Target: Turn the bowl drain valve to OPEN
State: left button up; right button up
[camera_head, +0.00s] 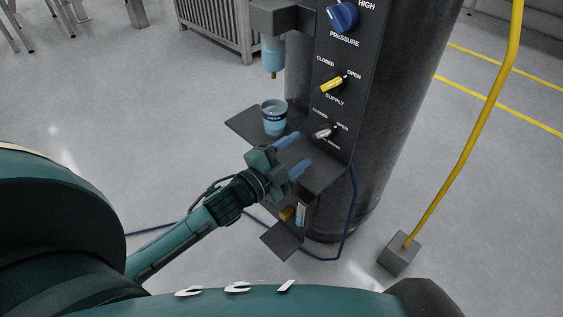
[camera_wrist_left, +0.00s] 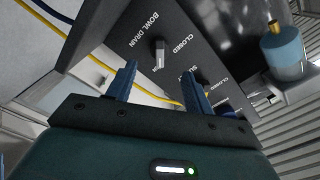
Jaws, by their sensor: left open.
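The bowl drain valve is a small silver-grey handle (camera_head: 323,132) low on the dark control panel, with CLOSED at its upper left and OPEN at its right. In the left wrist view the handle (camera_wrist_left: 158,52) stands out from the panel beside the words BOWL DRAIN. I cannot tell for sure which mark it points to. My left gripper (camera_head: 302,149) is open and empty, just below and left of the handle, its two blue fingers pointing toward the panel. In the left wrist view the handle shows beyond and between the fingertips (camera_wrist_left: 160,71), apart from them. My right gripper is not in view.
Above the valve are the yellow supply handle (camera_head: 333,84) and the blue pressure knob (camera_head: 342,16). A blue cup (camera_head: 275,117) stands on the dark shelf (camera_head: 243,124) left of the panel, under a nozzle (camera_head: 273,58).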

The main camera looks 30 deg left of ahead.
pick_arm(q)
jog(key=v, duration=0.4)
jog(key=shift+s, duration=0.25)
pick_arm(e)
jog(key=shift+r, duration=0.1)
pick_arm(q)
jog(key=s+d+f+n+g+y+p, duration=0.1)
jog(key=s+d+f+n+g+p, duration=0.2)
jog(key=s+n, duration=0.3)
jog(key=s+d+f+n+g+y+p, duration=0.1)
jog(key=s+d+f+n+g+p, duration=0.2)
jog(key=s+f+n, duration=0.3)
jog(key=shift+s+f+n+y+p, duration=0.2)
jog(key=shift+s+n+y+p, duration=0.15)
jog(key=shift+s, duration=0.45)
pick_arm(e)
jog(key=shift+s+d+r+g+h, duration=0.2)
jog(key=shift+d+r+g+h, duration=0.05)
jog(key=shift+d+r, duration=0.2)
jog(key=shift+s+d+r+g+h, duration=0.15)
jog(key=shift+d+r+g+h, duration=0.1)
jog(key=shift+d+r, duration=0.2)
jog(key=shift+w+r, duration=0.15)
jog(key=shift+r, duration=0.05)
